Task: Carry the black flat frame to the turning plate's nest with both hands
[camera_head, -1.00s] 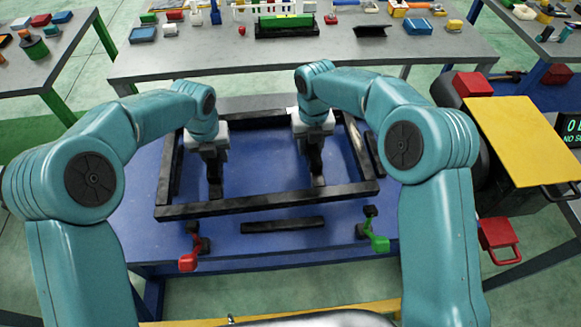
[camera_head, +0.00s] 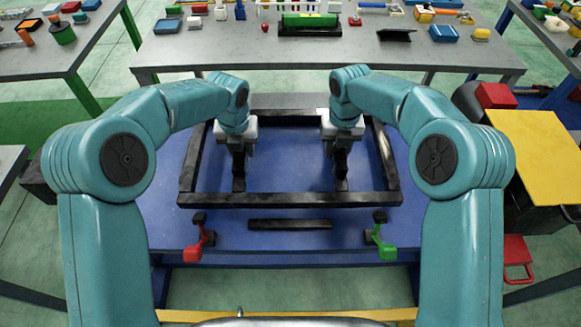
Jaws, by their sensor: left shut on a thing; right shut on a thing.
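The black flat frame (camera_head: 290,200) is an open rectangle seen over the blue surface (camera_head: 330,229), its near bar level in the picture. My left gripper (camera_head: 239,187) is shut on the near bar, left of its middle. My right gripper (camera_head: 341,186) is shut on the same bar, right of its middle. I cannot tell whether the frame touches the surface or hangs just above it. My wrists hide parts of the far bar. No separate nest can be made out for certain.
A black bar (camera_head: 290,224) lies in front of the frame, between a red clamp (camera_head: 193,252) and a green clamp (camera_head: 381,248). A grey workbench (camera_head: 240,48) with several small items stands behind. A yellow panel (camera_head: 540,150) and red box (camera_head: 496,95) are at right.

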